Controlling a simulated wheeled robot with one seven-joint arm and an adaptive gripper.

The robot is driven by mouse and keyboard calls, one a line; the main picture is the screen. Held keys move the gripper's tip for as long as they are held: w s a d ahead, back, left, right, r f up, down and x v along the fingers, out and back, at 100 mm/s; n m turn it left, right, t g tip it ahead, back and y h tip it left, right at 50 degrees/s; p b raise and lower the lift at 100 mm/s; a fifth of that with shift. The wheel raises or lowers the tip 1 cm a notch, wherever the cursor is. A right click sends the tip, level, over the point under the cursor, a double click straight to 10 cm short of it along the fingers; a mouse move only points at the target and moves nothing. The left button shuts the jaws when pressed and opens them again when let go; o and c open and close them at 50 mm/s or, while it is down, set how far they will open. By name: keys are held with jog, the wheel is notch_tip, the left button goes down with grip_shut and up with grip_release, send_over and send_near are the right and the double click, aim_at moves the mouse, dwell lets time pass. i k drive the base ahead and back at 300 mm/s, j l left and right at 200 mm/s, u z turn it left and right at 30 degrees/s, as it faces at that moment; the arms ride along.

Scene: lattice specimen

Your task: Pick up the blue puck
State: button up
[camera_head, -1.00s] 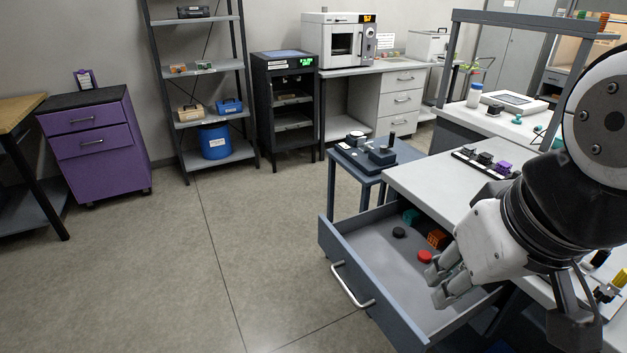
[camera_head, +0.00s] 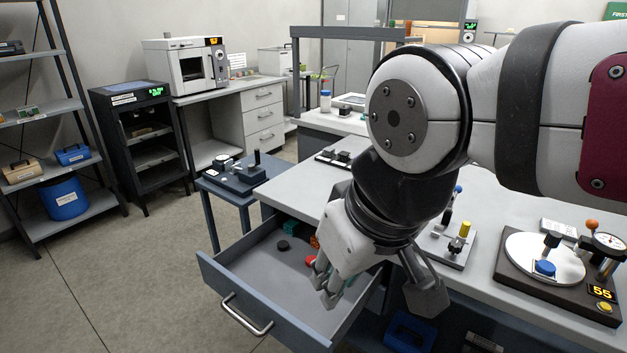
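A small blue round piece (camera_head: 545,268) sits on a white disc (camera_head: 516,262) of a dark instrument at the right, under a black-topped part; it is the only blue puck-like thing I can make out. My gripper (camera_head: 325,288) points down over the open drawer (camera_head: 262,283), far to the left of the blue piece. Its fingers look apart, with no blue puck seen between them. In the drawer a black puck (camera_head: 283,246) and a red puck (camera_head: 310,261) lie beside the gripper. The gripper hides part of the drawer.
The dark instrument (camera_head: 567,297) has a dial gauge (camera_head: 608,242) and a lit display. A grey fixture (camera_head: 447,245) with a yellow knob stands left of it on the bench. The drawer juts out in front; a small blue-grey table (camera_head: 228,190) stands behind it.

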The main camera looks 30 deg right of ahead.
aim_at(543, 266)
jog(key=z, duration=1.85)
jog(key=l+u, duration=0.2)
jog(key=l, duration=0.15)
